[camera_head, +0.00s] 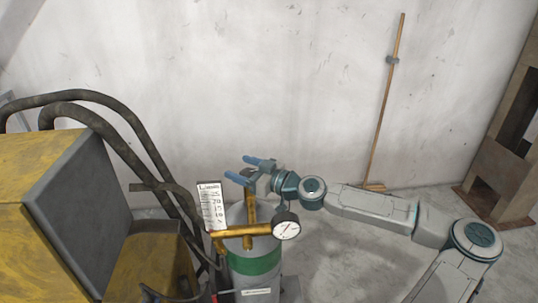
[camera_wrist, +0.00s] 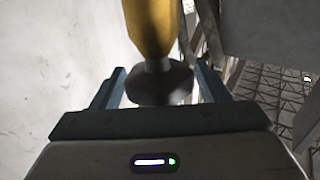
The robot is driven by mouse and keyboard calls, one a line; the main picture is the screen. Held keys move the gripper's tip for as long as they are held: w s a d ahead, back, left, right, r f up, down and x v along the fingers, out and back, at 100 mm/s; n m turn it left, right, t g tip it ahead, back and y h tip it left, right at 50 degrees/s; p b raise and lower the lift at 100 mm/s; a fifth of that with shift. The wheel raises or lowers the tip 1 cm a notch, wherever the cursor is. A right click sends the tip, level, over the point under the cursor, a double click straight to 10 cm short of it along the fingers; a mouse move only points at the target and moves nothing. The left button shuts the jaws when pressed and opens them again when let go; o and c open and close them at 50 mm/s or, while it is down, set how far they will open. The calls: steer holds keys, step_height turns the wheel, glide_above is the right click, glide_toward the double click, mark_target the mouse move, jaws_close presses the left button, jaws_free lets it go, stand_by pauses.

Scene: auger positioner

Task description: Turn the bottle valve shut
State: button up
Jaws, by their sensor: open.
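The gas bottle (camera_head: 254,262) is a grey cylinder with a green band, standing upright at lower centre in the head view. A brass fitting (camera_head: 250,208) rises from its top. In the wrist view a grey round valve knob (camera_wrist: 160,88) sits on a yellow brass stem (camera_wrist: 153,28). My gripper (camera_head: 250,169) is at the top of the brass fitting in the head view, its blue fingers pointing left. In the wrist view my gripper (camera_wrist: 162,80) is open, with one finger on each side of the knob. The knob is mostly hidden in the head view; finger contact is unclear.
A round pressure gauge (camera_head: 286,225) sits right of the fitting, and a scale plate (camera_head: 211,206) stands left of it. A yellow machine (camera_head: 40,190) with dark hoses (camera_head: 130,118) fills the left. A broom (camera_head: 383,110) leans on the wall. Floor at right is partly clear.

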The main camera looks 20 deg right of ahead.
step_height(320, 180, up, 3)
steer(key=shift+f+b, duration=0.2)
steer(key=shift+b, duration=0.2)
steer(key=s+d+r+b, duration=0.2)
steer(key=s+d+r, duration=0.4)
steer(key=d, duration=0.4)
steer(key=shift+r, duration=0.6)
